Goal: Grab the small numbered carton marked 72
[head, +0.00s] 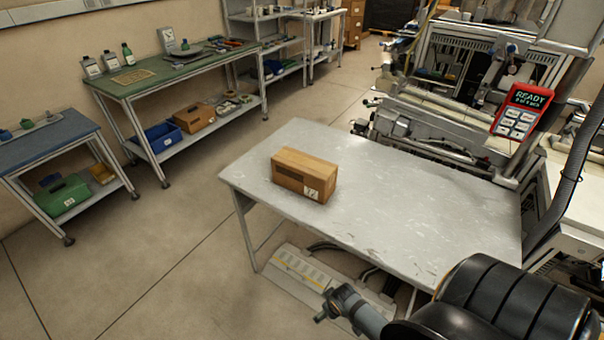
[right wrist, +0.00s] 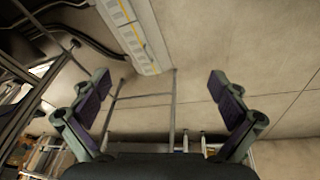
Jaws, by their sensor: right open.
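A small brown carton (head: 303,174) sits on the pale grey table (head: 400,190), left of its middle. It has a white label on its front right side with a mark that looks like 72, too small to read surely. My right gripper (head: 328,308) is in front of the table's near edge, well apart from the carton. In the right wrist view the right gripper (right wrist: 167,95) has its two fingers wide apart with nothing between them. The carton does not show in that view. My left gripper is not in view.
A machine with a red READY panel (head: 522,110) stands along the table's right and back side. A green bench (head: 190,68) and a blue bench (head: 45,140) stand at the left. The tabletop around the carton is clear. A pale floor unit (head: 305,275) lies below the table.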

